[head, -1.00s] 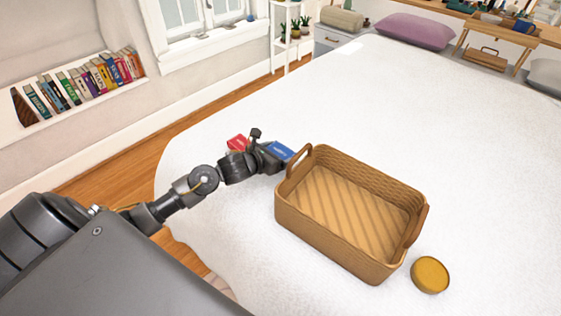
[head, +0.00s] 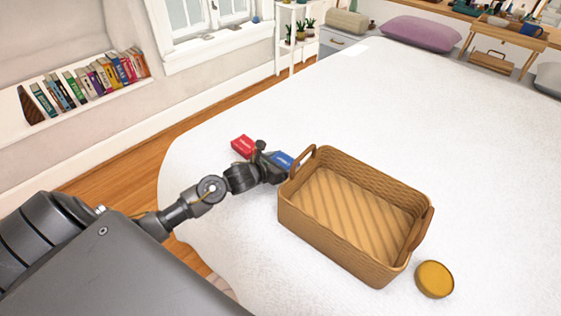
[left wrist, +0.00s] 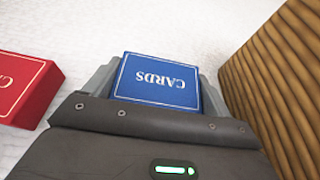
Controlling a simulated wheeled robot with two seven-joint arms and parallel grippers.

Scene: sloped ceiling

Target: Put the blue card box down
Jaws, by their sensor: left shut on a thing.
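The blue card box (head: 283,159) is in my left gripper (head: 277,164), close to the left end of the wicker basket. In the left wrist view the blue box (left wrist: 158,80) lies between the two fingers of the gripper (left wrist: 157,82), with the word CARDS upside down on its face. The fingers are shut on its sides. I cannot tell whether the box touches the bed. My right gripper is in neither view.
A red card box (head: 242,146) lies on the white bed (head: 370,110) left of the gripper; it also shows in the left wrist view (left wrist: 22,90). The empty wicker basket (head: 340,255) stands close on the right.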

